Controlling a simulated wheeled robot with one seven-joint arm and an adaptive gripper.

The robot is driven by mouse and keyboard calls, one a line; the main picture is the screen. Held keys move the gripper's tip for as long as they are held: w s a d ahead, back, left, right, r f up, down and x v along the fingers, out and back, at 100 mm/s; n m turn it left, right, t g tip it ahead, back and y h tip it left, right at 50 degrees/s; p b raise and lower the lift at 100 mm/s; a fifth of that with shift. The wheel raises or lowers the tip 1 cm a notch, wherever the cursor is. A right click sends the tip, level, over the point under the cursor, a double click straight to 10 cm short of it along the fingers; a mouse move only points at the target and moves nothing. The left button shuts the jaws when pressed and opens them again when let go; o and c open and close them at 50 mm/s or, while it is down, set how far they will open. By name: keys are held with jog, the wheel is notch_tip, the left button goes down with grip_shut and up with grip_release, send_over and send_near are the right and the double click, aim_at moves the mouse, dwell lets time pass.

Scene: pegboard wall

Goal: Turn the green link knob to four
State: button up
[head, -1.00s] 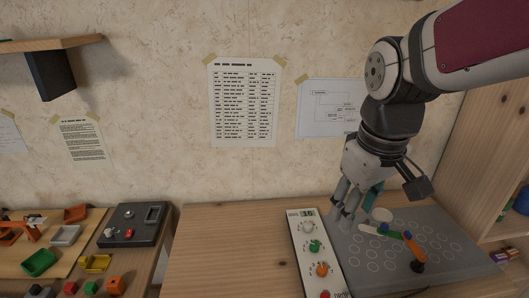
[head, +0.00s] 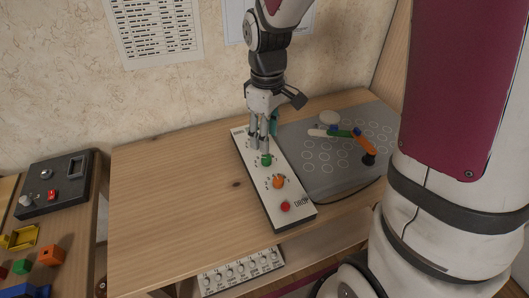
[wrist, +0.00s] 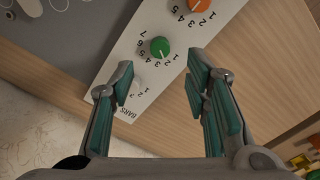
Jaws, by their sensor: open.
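The green knob (head: 266,160) sits on a white control panel (head: 252,163) on the wooden table. In the wrist view the green knob (wrist: 159,47) shows a pale pointer mark and a ring of digits from 1 to 7; I cannot tell exactly which digit it marks. My gripper (head: 262,148) points down over the panel, close to the green knob. In the wrist view my gripper (wrist: 160,75) has its fingers wide apart and empty, with the green knob visible between and beyond the tips.
An orange knob (head: 278,182) and a red button (head: 285,206) are further along the panel. The table to the left is clear.

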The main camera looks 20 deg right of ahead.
aim_at(266, 158)
notch_tip(266, 158, down, 7)
jog(key=shift+f+b, duration=0.1)
jog(key=shift+b, duration=0.55)
jog(key=shift+c, duration=0.3)
grip_shut()
